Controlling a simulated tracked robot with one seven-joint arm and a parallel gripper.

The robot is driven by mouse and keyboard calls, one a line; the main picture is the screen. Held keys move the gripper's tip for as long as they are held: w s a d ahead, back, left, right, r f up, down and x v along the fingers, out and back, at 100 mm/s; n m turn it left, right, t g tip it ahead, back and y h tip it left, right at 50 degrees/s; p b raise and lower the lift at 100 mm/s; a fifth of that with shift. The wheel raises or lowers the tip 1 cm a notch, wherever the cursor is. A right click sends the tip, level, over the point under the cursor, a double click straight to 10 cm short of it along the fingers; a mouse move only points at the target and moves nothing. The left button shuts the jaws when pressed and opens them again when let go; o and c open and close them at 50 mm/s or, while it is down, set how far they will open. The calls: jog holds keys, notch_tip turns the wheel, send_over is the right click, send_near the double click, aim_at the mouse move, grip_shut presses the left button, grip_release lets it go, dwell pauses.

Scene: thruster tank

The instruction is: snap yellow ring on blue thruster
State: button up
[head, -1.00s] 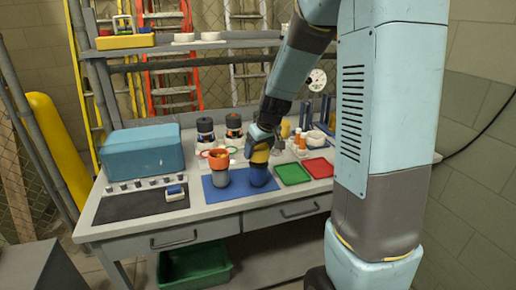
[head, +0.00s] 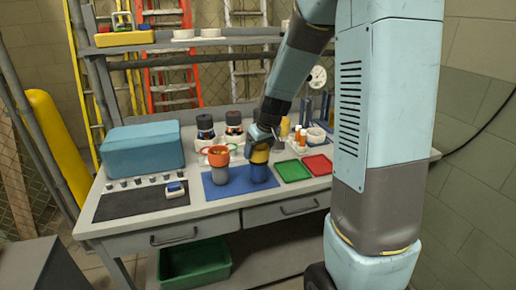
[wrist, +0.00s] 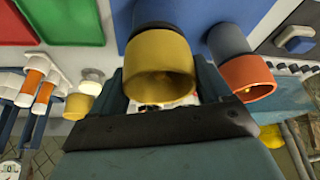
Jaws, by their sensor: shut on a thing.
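The blue thruster (head: 259,173) stands upright on the blue mat (head: 213,191) on the bench. The yellow ring (head: 260,156) is at its top, in line with it. In the wrist view the yellow ring (wrist: 160,62) meets the end of the blue thruster (wrist: 167,13), its hollow mouth facing the camera. I cannot tell how firmly it is seated. My gripper (head: 262,143) comes from above and is shut on the yellow ring, a finger on each side of it in the wrist view.
A grey thruster (head: 219,175) with an orange ring (head: 218,156) stands close on the left. Green (head: 292,171) and red (head: 318,165) trays lie to the right. Two dark-topped items (head: 205,128) stand behind. A blue case (head: 143,148) fills the left of the bench.

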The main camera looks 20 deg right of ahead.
jog(key=shift+f, duration=0.45)
dwell(0.3)
jog(key=o, duration=1)
jog(key=shift+c, duration=0.2)
jog(key=shift+r, duration=0.1)
jog(key=v, duration=1.3)
jog(key=shift+s+r, duration=0.2)
jog(key=shift+r, duration=0.05)
